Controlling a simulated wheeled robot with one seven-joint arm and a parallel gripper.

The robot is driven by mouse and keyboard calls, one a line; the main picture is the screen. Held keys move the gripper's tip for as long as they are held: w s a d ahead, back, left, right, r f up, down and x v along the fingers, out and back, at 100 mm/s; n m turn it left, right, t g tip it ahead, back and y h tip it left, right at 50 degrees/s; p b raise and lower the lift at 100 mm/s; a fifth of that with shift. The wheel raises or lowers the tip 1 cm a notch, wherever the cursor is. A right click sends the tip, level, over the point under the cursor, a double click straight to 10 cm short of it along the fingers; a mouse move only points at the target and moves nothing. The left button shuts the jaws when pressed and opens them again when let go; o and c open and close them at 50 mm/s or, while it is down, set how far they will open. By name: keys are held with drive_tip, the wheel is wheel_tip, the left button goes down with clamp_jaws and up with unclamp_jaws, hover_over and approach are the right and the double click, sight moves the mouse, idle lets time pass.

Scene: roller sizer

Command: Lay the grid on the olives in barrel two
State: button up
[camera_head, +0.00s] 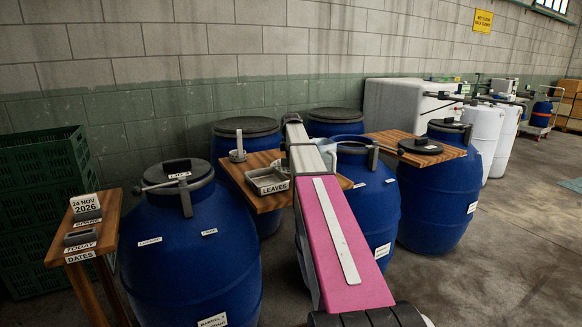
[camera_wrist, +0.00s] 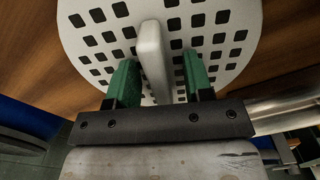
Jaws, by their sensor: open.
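The white grid (camera_wrist: 215,45), a round plate with square holes and an upright handle (camera_wrist: 152,55), fills the wrist view and lies over a brown wooden surface. My gripper (camera_wrist: 158,75) is open, its green fingers on either side of the handle with gaps visible. In the head view my arm hides the gripper, and I cannot make out the grid there. A blue barrel (camera_head: 376,205) stands behind my arm, its top partly hidden; I cannot read its number or see olives. Another blue barrel (camera_head: 190,255), with a dark lid and strap, stands at front left.
A wooden shelf (camera_head: 262,201) holds a metal tray labelled LEAVES (camera_head: 268,180) and a pale perforated object with an upright handle (camera_head: 238,148). A small wooden stand (camera_head: 108,215) with date labels is at left. Floor is open farther right.

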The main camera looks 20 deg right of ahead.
idle(0.4)
clamp_jaws()
